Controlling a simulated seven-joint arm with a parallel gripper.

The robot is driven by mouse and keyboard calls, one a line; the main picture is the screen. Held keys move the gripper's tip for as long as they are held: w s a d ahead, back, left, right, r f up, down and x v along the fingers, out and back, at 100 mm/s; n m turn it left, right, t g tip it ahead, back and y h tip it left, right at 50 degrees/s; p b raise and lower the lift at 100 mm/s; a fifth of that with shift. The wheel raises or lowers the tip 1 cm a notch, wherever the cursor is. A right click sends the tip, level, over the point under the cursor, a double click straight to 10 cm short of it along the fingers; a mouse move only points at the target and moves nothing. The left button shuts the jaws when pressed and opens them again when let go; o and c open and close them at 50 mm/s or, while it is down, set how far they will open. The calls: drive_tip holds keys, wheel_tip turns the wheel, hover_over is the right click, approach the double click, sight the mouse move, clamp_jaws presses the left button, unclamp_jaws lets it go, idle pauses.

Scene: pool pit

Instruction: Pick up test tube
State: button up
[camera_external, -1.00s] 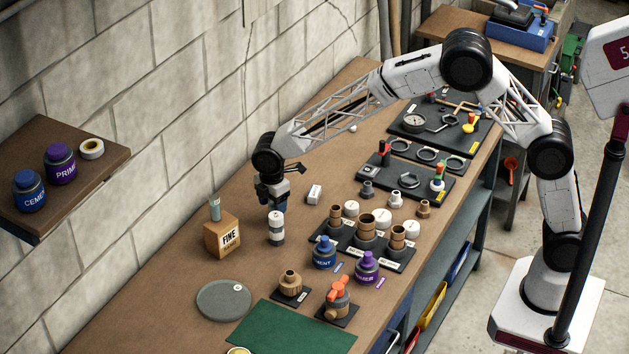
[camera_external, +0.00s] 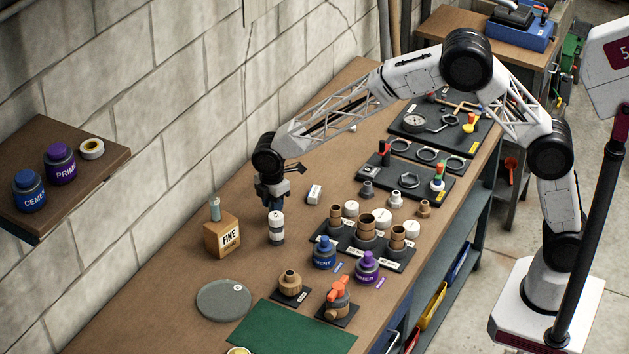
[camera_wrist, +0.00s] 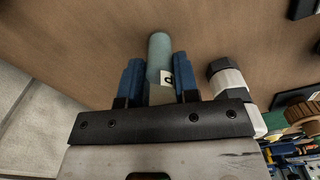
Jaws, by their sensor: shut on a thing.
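My gripper (camera_wrist: 158,82) is shut on a pale teal test tube (camera_wrist: 160,52) with a rounded end and a small white label. The tube sits between the two blue fingers in the wrist view. In the external view my gripper (camera_external: 272,204) is low over the bench, just behind a white and black cylinder (camera_external: 276,230), and the held tube is not clearly visible there. A similar pale teal tube (camera_external: 215,209) stands upright at the wooden block marked FINE (camera_external: 222,237), left of my gripper.
The white and black cylinder (camera_wrist: 228,80) is close to the right finger in the wrist view. Pipe fittings on a black tray (camera_external: 362,250), a blue bottle (camera_external: 324,252) and a purple bottle (camera_external: 367,267) stand to the right. A grey disc (camera_external: 223,301) lies in front. The wall is at left.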

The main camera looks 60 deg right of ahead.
drive_tip(key=shift+r, duration=0.15)
wheel_tip(320, 180, up, 10)
idle(0.6)
idle(0.6)
drive_tip(key=s+a+r+m, duration=0.5)
drive_tip(key=s+a, duration=0.3)
drive_tip(key=s, duration=0.2)
drive_tip(key=shift+a+m, duration=0.4)
drive_tip(key=shift+w+a+f, duration=0.25)
drive_tip(key=shift+w+a, duration=0.85)
drive_tip(key=shift+w, duration=1.3)
drive_tip(key=shift+w+a+f, duration=0.25)
drive_tip(key=shift+w+a, duration=0.9)
drive_tip(key=shift+w, duration=1.25)
drive_tip(key=shift+w+a+f, duration=0.25)
drive_tip(key=shift+w+a, duration=0.85)
drive_tip(key=shift+w, duration=1.3)
